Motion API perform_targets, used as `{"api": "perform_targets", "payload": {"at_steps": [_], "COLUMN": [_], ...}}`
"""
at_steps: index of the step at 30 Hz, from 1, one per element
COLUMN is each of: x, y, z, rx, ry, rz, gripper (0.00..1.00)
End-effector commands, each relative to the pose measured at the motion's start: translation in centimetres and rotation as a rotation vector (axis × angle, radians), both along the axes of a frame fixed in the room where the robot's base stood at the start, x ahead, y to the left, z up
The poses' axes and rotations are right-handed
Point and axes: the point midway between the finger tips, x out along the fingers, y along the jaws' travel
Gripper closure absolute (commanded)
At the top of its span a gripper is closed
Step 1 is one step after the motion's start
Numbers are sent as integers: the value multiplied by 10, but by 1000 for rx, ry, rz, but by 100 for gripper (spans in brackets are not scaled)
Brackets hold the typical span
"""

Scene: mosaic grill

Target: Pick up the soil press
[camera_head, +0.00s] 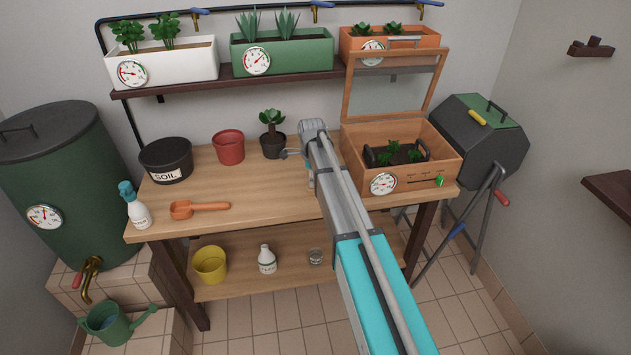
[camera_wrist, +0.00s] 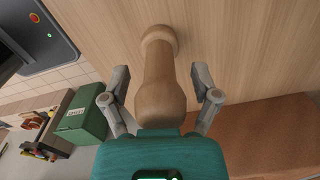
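The soil press (camera_wrist: 160,85), a turned wooden tool with a wide rounded body, a narrower shaft and a round knob, shows in the wrist view against the wooden tabletop (camera_wrist: 240,45). My gripper (camera_wrist: 160,72) is open, with one finger on each side of the press and a visible gap at both sides. The near end of the press is hidden behind the teal gripper body. In the head view my arm hides the press, and only a bit of my gripper (camera_head: 292,154) shows at the arm's left, over the bench (camera_head: 255,190).
The wooden planter box with an open glass lid (camera_head: 440,152) stands close to the right of my arm. A potted succulent (camera_head: 273,145), red pot (camera_head: 229,147), black soil bucket (camera_head: 166,160), orange trowel (camera_head: 200,207) and spray bottle (camera_head: 136,207) are to the left. The front-middle benchtop is clear.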

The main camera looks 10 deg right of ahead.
Motion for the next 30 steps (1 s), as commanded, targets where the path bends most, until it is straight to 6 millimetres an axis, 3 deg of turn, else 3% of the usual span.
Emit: {"api": "perform_targets", "payload": {"at_steps": [2,12,30], "x": [0,0,0], "y": [0,0,1], "z": [0,0,9], "rx": [0,0,0], "ry": [0,0,0], "rz": [0,0,1], "gripper": [36,99,100]}}
